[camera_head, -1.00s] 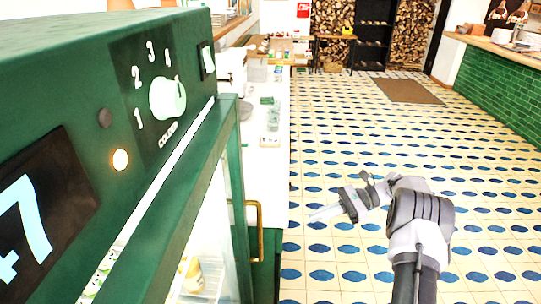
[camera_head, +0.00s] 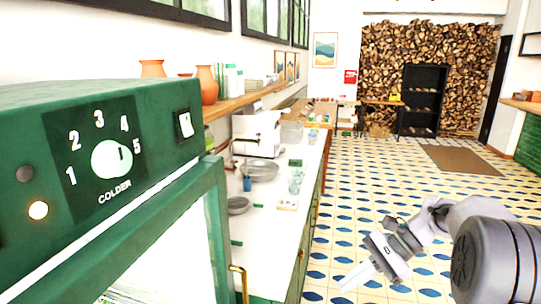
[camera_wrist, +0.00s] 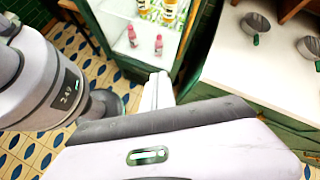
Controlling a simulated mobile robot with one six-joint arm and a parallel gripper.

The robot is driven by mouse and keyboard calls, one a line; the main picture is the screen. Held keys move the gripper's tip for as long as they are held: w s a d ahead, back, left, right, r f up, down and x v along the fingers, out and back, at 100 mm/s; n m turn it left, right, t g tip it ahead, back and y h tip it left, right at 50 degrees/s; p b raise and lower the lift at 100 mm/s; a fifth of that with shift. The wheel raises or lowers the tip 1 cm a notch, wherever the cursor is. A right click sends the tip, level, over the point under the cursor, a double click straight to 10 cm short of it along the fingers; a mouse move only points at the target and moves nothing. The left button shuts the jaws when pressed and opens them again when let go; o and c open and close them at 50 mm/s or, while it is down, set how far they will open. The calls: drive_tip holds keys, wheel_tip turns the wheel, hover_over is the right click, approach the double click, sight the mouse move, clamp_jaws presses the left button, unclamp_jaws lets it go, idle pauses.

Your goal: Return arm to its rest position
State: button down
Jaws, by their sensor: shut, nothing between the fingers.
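My gripper (camera_head: 356,277) is at the lower right in the head view, at the end of my grey and white arm. Its fingers are together and empty, pointing down and left over the tiled floor. In the wrist view, the pale fingers (camera_wrist: 157,92) show as one narrow block, with nothing between them. They appear in front of the green cooler and touch nothing that I can make out. Part of my arm fills the left of that view.
The green cooler (camera_head: 50,96), with a white dial (camera_head: 111,158), stands close at left. The wrist view shows pink bottles (camera_wrist: 132,36) in it. A white counter (camera_head: 268,222) with bowls and glasses runs beyond it. The tiled floor (camera_head: 385,185) is open toward the firewood.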

drive_tip(key=s+a+r+n+t+h+b, duration=0.1)
drive_tip(key=s+a+r+n+h, duration=0.1)
drive_tip(key=s+a+r, duration=0.3)
drive_tip(key=s+a+n+t+h, duration=0.1)
drive_tip(key=s+a+n+h, duration=0.15)
drive_tip(key=s, duration=0.35)
drive_tip(key=s+f+n+t+h+b, duration=0.1)
drive_tip(key=s+f+n+t+h, duration=0.1)
drive_tip(key=s, duration=1.1)
drive_tip(key=n+t+h, duration=0.1)
drive_tip(key=n+t, duration=0.1)
drive_tip(key=n, duration=0.1)
drive_tip(key=shift+a+f+b, duration=0.2)
drive_tip(key=shift+a+b, duration=0.1)
